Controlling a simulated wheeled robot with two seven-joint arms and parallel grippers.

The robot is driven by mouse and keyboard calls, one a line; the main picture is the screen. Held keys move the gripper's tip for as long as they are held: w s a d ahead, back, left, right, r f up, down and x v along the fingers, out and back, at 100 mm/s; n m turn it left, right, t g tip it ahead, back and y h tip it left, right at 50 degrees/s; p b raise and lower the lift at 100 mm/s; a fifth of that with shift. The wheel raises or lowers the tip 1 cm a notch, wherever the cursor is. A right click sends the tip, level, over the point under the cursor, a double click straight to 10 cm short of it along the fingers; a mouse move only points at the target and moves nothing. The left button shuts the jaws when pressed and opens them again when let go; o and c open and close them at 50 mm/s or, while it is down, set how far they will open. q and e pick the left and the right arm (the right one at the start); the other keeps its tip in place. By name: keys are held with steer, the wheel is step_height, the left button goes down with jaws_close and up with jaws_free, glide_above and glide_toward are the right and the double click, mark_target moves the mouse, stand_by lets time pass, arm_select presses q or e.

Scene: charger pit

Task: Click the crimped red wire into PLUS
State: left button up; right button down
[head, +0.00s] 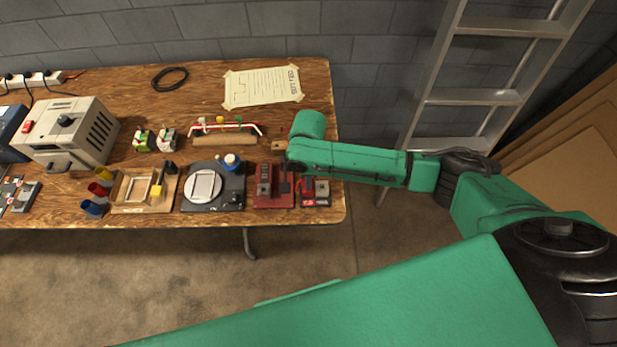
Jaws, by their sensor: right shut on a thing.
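My right gripper (286,167) is at the end of the green arm, over the right part of the workbench. It points down beside a red base with dark blocks (264,190). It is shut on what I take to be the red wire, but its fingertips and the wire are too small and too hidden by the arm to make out. A smaller red and black unit (315,193) stands just right of the red base. I cannot read a PLUS mark on either one. My left gripper is out of view.
A black plate with a white disc (214,187), a wooden tray (131,191), coloured cups (96,205) and a grey machine (67,130) stand to the left. A wooden rack (225,139) and a paper sheet (262,88) lie behind. A ladder (474,97) leans at right.

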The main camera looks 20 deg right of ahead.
steer(key=shift+p, duration=0.4)
stand_by(0.6)
steer(key=shift+f, duration=0.25)
stand_by(0.9)
stand_by(0.8)
steer(key=c, duration=0.7)
jaws_free()
steer(key=shift+c, duration=0.2)
step_height(320, 180, up, 7)
steer(key=p, duration=0.8)
steer(key=shift+p, duration=0.3)
